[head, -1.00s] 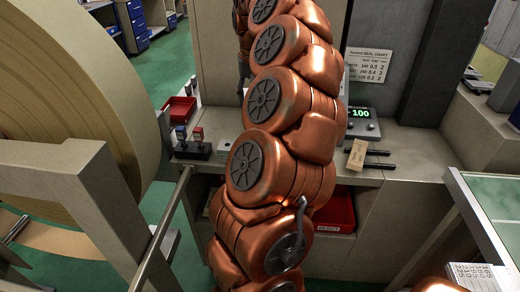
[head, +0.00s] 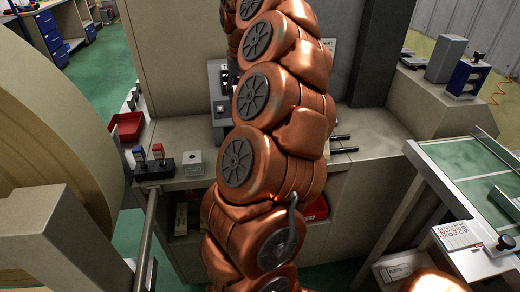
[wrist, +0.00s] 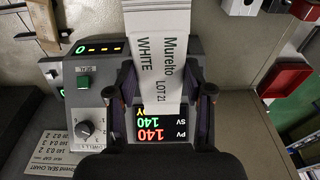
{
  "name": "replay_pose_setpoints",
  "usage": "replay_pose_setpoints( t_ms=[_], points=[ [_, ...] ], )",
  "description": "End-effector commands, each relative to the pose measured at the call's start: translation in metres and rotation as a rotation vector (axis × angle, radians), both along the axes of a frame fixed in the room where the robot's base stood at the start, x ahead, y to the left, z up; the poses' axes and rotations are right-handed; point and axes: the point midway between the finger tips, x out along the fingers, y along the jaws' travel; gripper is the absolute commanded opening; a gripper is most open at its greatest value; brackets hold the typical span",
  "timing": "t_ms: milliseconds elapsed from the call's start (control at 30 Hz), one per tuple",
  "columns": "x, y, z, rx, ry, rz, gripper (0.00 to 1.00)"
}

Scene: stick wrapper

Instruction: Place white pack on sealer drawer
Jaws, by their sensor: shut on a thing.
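The white pack (wrist: 165,42) shows in the wrist view as a flat pale strip printed "Murelto LOT 21 WHITE". My gripper (wrist: 161,80) is shut on it, with one dark finger at each side. The pack extends toward the top of the wrist view, over a grey control box (wrist: 85,100) with a dial, a green button and a lit display (wrist: 162,125) reading 140. In the head view my arm hides the gripper and the pack. I cannot make out a sealer drawer for certain in either view.
In the head view a bench (head: 385,130) runs behind my arm, with two black rods (head: 342,144) on it. A large roll (head: 50,100) stands at the left. A green-topped table (head: 470,165) is at the right. A red bin (head: 127,125) sits at the back left.

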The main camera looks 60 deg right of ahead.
Motion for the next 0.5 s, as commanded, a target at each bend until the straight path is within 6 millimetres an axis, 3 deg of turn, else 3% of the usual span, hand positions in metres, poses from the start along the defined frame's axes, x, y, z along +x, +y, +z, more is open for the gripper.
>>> replay_pose_setpoints(
  t_ms=[500],
  points=[
    [-0.001,0.001,-0.106,0.003,0.002,0.0,0.28]
  ],
)
